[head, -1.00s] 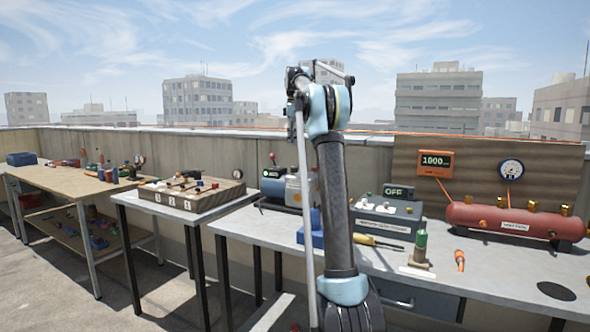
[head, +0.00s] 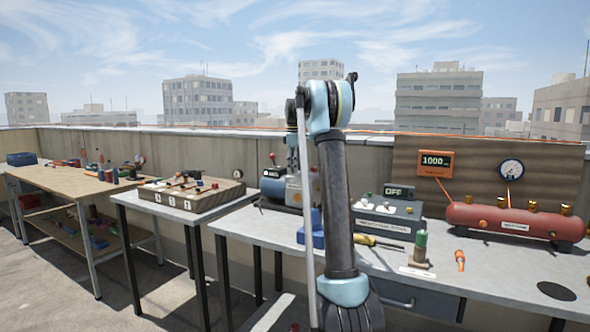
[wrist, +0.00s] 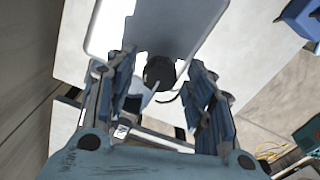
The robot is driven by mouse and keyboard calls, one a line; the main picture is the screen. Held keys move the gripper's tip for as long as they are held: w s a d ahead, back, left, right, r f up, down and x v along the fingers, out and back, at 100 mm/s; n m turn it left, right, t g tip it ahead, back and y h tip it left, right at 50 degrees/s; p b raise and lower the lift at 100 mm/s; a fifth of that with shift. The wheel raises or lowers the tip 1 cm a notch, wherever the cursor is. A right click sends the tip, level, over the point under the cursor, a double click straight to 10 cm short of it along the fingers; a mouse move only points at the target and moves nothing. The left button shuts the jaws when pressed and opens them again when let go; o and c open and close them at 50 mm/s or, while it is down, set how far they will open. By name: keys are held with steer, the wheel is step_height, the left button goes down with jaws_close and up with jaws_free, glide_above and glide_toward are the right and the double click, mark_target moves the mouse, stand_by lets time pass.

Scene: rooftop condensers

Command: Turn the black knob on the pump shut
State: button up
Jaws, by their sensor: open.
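The pump (head: 273,188), a blue and grey unit, stands at the back left of the near bench, partly hidden behind my arm in the head view. In the wrist view the pale pump body (wrist: 180,25) lies below my gripper. A dark round knob (wrist: 160,72) shows between the fingers there. My gripper (wrist: 161,78) is open, with a finger on each side of the knob and no clear contact. Whether the fingers reach down to the knob's height I cannot tell. In the head view my gripper is hard to make out above the pump.
A blue block (head: 312,232) sits just in front of the pump. A grey box (head: 385,218), a green bottle (head: 421,243) and a red tank (head: 515,222) stand farther right. A wooden tray (head: 192,195) is on the middle table. The parapet wall runs close behind.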

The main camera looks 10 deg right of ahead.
steer(key=shift+c, duration=0.3)
steer(key=c, duration=1)
steer(key=shift+d, duration=0.2)
steer(key=shift+a, duration=0.15)
